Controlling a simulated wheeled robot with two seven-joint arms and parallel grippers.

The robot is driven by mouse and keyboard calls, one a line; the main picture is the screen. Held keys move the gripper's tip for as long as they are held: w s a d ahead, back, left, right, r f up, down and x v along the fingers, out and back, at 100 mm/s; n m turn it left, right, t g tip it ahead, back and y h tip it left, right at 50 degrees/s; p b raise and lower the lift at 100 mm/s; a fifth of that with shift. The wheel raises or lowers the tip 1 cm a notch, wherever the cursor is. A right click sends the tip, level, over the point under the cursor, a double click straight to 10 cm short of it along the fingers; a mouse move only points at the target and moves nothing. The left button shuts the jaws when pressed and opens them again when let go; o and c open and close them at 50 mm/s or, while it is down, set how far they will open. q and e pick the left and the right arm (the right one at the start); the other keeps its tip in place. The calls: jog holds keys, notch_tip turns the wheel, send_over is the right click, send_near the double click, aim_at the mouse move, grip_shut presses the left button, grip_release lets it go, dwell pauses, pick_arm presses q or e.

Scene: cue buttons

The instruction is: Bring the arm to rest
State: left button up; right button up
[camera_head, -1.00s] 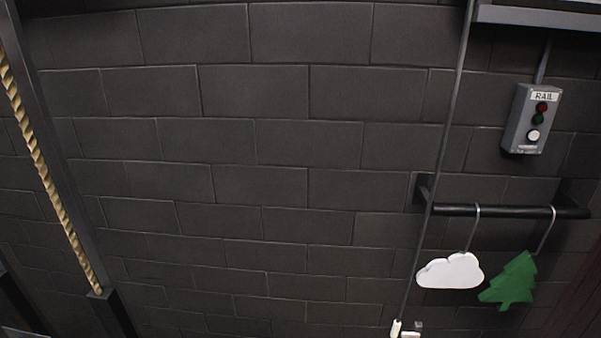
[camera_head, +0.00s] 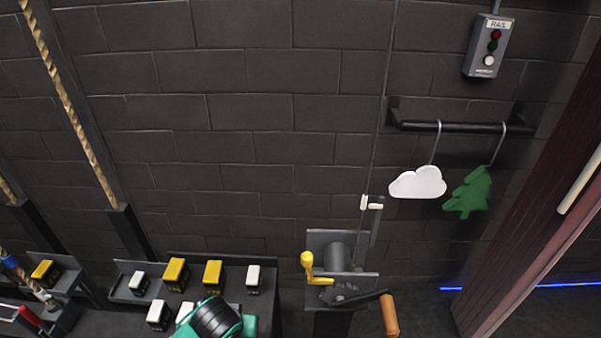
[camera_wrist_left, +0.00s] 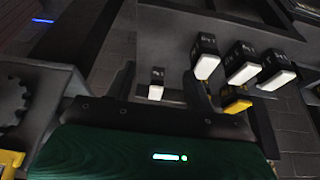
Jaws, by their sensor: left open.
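Part of my left arm (camera_head: 215,318), black and teal, shows at the bottom of the head view in front of the button panel. My left gripper (camera_wrist_left: 158,98) is in the wrist view, with dark fingers apart and nothing held between them. White and yellow buttons on black blocks lie beyond it, among them a white button (camera_wrist_left: 156,91) seen between the fingers. In the head view, yellow buttons (camera_head: 175,273) and white buttons (camera_head: 254,279) stand on the dark panel. My right gripper is not in view.
A crank winch (camera_head: 340,285) with an orange handle (camera_head: 389,315) stands right of the buttons. A white cloud (camera_head: 417,183) and green tree (camera_head: 468,193) hang from a black rail (camera_head: 460,127). A rail control box (camera_head: 488,45) is above. Ropes (camera_head: 70,100) run at left.

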pick_arm(q)
jog(key=s+a+r+m+g, duration=0.1)
jog(key=s+a, duration=0.3)
jog(key=s, duration=0.4)
jog(key=s+a+r, duration=0.1)
jog(key=s+a, duration=0.4)
jog(key=s, duration=0.3)
notch_tip(320, 180, down, 32)
jog(key=g+b, duration=0.1)
jog(key=b, duration=0.1)
jog(key=s+a+f+g+b, duration=0.1)
jog(key=s+a+f+b, duration=0.1)
jog(key=s+f, duration=1.8)
notch_tip(320, 180, down, 2)
jog(key=shift+a+f+m+g, duration=0.15)
jog(key=shift+a+m+g, duration=0.15)
jog(key=shift+a+m, duration=0.15)
